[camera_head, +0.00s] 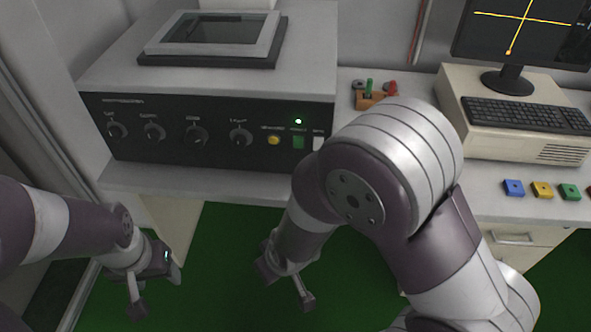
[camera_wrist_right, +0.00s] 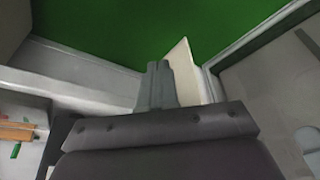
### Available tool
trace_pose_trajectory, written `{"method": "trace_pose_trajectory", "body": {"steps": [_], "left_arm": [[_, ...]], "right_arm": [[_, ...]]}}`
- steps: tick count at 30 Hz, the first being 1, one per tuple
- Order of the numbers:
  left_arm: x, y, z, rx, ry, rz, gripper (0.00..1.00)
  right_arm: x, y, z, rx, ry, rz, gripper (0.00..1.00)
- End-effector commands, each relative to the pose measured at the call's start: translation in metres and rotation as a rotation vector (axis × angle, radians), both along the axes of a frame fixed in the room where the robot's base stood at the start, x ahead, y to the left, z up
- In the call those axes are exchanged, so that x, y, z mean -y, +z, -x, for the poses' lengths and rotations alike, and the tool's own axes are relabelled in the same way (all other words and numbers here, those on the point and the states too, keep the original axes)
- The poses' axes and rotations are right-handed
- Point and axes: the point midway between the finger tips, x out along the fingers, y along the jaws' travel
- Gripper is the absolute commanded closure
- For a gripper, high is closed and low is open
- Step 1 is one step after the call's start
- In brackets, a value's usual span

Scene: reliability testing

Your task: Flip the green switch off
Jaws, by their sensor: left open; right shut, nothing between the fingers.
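The green switch (camera_head: 298,142) is on the right part of the black front panel of a grey machine (camera_head: 220,125). A small lamp (camera_head: 298,121) above it glows. The switch's exact tilt is too small to tell. My left gripper (camera_head: 155,292) is open and empty at the lower left, well below and left of the panel. My right gripper (camera_head: 287,287) is shut and empty, over the green floor below the panel and apart from the switch. In the right wrist view its fingers (camera_wrist_right: 159,82) are together. The switch does not clearly show there.
A yellow button (camera_head: 273,140) and a white switch (camera_head: 318,143) flank the green switch; my right arm comes close to the white one. Several knobs (camera_head: 195,135) sit further left. A keyboard (camera_head: 525,115) and small coloured blocks (camera_head: 541,190) are at the right.

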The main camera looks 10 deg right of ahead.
Motion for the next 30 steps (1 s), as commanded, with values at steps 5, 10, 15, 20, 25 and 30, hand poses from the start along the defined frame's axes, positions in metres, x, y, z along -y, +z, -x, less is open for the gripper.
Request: {"method": "trace_pose_trajectory", "body": {"steps": [5,10,15,20,25,30], "left_arm": [[0.000,-0.045,0.000,0.001,0.000,0.000,0.39],[0.000,-0.045,0.000,0.001,0.000,0.000,0.39],[0.000,-0.044,-0.001,0.002,0.000,0.000,0.39],[0.000,-0.044,0.000,0.001,0.000,0.000,0.39],[0.000,-0.044,0.000,0.001,0.000,0.000,0.39],[0.000,-0.045,0.000,0.001,0.000,0.000,0.39]], "right_arm": [[-0.024,-0.050,-0.057,0.547,0.213,0.201,1.00],[0.019,0.002,-0.092,0.960,0.259,0.700,1.00],[0.048,0.065,-0.095,1.109,0.242,1.138,1.00],[0.051,0.078,-0.093,1.113,0.285,1.274,1.00],[0.050,0.078,-0.093,1.110,0.290,1.277,1.00],[0.051,0.078,-0.096,1.111,0.290,1.274,1.00]]}}
